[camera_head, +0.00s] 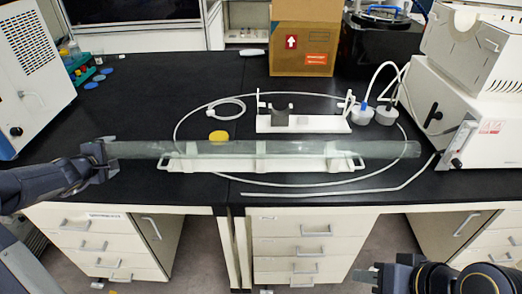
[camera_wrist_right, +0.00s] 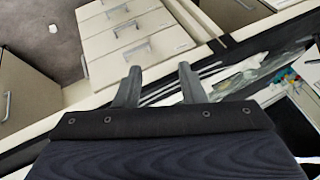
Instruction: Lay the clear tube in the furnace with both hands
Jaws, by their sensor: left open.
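The long clear tube (camera_head: 210,150) lies level along a low white rack (camera_head: 275,163) near the front of the black bench. Its right end (camera_head: 405,149) sticks out past the rack. My left gripper (camera_head: 108,154) is open at the tube's left end, with its fingers by that end; whether they touch it is not clear. My right gripper (camera_head: 367,275) is low in front of the bench, away from the tube. Its two fingers stand apart and empty in the right wrist view (camera_wrist_right: 157,86). A white machine (camera_head: 465,120) stands at the right; I cannot tell whether it is the furnace.
A white stand with clamps (camera_head: 300,124) sits behind the tube. White hose (camera_head: 330,192) loops around the tube and stand. Two capped bottles (camera_head: 362,114) stand beside it. A yellow piece (camera_head: 218,136), a cardboard box (camera_head: 303,45) and another machine (camera_head: 25,70) are also there. The bench's left middle is clear.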

